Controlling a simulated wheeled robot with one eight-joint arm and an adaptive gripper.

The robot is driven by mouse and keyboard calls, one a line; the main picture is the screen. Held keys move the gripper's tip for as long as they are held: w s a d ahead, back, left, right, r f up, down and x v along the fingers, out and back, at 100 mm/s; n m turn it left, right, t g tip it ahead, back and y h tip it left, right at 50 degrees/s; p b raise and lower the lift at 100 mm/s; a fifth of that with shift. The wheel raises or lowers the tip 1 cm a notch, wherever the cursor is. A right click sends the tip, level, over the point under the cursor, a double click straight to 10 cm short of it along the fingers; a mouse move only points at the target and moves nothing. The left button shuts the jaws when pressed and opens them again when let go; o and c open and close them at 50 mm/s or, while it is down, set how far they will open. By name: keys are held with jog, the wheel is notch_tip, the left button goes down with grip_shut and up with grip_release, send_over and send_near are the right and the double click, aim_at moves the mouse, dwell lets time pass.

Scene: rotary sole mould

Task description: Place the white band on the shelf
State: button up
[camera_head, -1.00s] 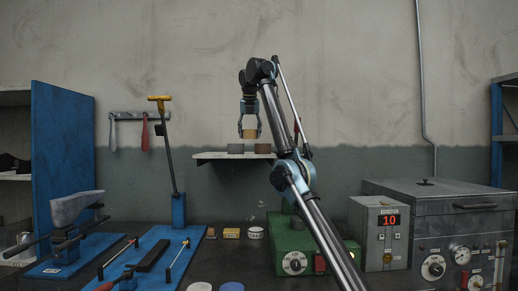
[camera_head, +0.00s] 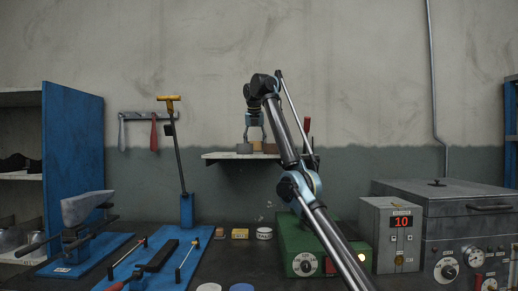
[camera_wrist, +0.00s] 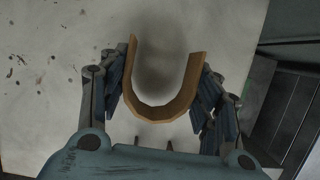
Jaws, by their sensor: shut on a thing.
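My gripper (camera_head: 255,141) is over the middle of the wall shelf (camera_head: 222,155), its fingers pointing down. It is shut on a tan U-shaped band (camera_wrist: 160,111), which looks tan rather than white. In the head view the band (camera_head: 257,146) is at shelf level, between a grey piece and a brown piece. In the wrist view the band sits between both fingers, its open end towards the top. Whether it touches the shelf cannot be told.
The grey piece (camera_head: 244,149) and brown piece (camera_head: 270,149) stand close on either side. A small white round item (camera_head: 264,233) and a yellow block (camera_head: 240,234) lie on the bench. A green machine (camera_head: 290,245) stands below right of the shelf.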

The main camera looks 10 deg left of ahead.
jog(key=shift+w+a+f, duration=0.15)
jog(key=shift+w+a, duration=0.05)
dwell(0.5)
jog(key=o, duration=0.9)
jog(key=shift+o, duration=0.2)
